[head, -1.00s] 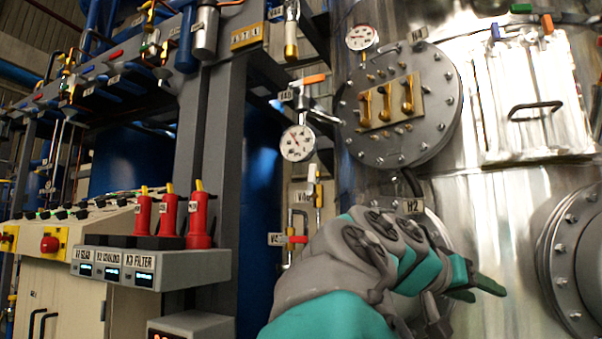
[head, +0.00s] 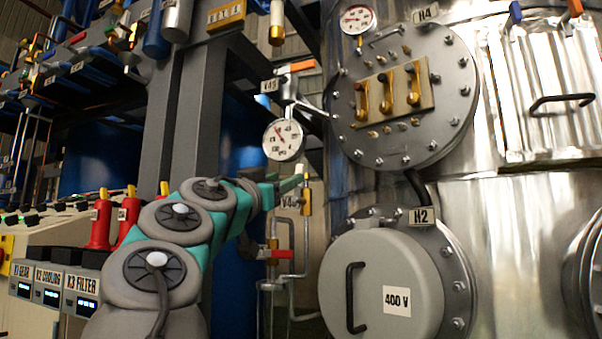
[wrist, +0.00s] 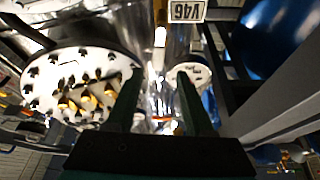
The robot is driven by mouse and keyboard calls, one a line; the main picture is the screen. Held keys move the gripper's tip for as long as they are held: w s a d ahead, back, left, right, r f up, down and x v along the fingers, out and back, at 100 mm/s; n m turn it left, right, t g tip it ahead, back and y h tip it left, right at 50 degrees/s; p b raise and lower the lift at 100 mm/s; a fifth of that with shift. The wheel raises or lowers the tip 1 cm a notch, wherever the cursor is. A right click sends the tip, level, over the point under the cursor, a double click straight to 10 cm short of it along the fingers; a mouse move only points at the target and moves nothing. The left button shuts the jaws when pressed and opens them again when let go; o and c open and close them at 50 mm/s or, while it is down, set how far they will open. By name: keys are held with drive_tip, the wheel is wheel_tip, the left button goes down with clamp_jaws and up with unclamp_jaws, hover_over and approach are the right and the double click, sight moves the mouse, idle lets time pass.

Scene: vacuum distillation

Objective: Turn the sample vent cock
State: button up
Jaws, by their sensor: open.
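No tag in view reads sample vent cock. A small brass valve (head: 306,202) on a thin pipe, beside a tag (head: 288,202) only partly readable as V4, stands left of the steel vessel. In the wrist view a V46 tag (wrist: 180,10) shows upside down at the top, with a brass-coloured part (wrist: 160,36) ahead of the fingers. My gripper (head: 292,183) is just left of and above the brass valve in the head view; contact cannot be told. In the wrist view my gripper (wrist: 158,88) has its fingers spread, with nothing held between them.
A red-handled valve (head: 272,252) sits below on the same piping. An orange-handled valve (head: 295,68) and a gauge (head: 284,139) are above. The vessel's N2 cover (head: 375,280) is right. Red switches (head: 100,226) stand left, near my arm.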

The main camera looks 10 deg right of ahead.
sight(299, 186)
drive_tip(key=shift+p+x, duration=1.05)
drive_tip(key=shift+x, duration=2.5)
drive_tip(key=shift+d, duration=0.1)
drive_tip(key=shift+s, duration=0.1)
clamp_jaws()
